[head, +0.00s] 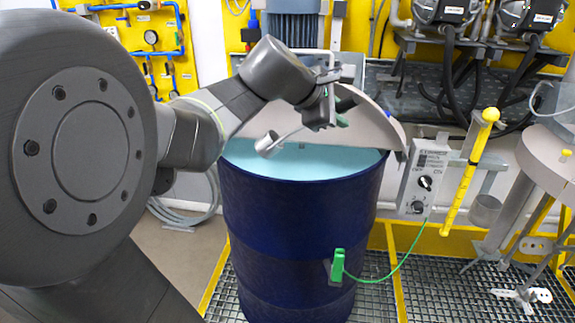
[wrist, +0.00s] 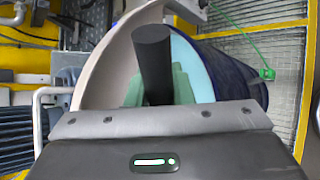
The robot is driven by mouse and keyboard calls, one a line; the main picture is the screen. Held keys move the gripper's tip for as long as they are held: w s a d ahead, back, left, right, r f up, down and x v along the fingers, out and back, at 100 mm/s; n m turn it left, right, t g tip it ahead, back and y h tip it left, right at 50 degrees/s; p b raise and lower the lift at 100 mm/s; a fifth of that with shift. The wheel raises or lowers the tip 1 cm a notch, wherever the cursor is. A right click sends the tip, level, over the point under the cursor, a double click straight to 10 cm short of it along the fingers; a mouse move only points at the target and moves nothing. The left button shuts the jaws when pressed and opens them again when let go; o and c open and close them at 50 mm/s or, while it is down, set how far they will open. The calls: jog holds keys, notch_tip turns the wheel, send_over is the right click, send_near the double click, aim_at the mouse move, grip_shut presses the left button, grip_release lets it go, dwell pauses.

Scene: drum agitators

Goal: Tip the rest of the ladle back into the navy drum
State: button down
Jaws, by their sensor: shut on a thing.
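The navy drum (head: 290,225) stands upright on the grating, filled near the rim with pale blue liquid (head: 310,160). My gripper (head: 325,115) is above the drum, shut on the ladle's handle. In the wrist view a dark cylindrical handle (wrist: 153,62) rises before green pads (wrist: 182,88). The drum's blue side (wrist: 235,75) shows behind. What is inside the cup is hidden.
A green clamp (head: 338,266) with a green cable sits on the drum's front. A control box (head: 424,175) and a yellow-handled bar (head: 470,170) stand right of the drum. A motor (head: 293,25) is behind. Another grey vessel (head: 548,160) is at far right.

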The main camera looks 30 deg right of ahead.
jog(key=w+a+r+n+g+h, duration=0.1)
jog(key=w+a+r+n+h, duration=0.1)
jog(key=w+a, duration=0.4)
jog(key=w+a+r+n+g+h+b, duration=0.1)
jog(key=w+a+r+h, duration=0.4)
jog(key=a, duration=0.5)
jog(key=shift+w+a+r+n+h, duration=0.35)
jog(key=shift+w+n, duration=0.25)
jog(key=shift+w, duration=0.35)
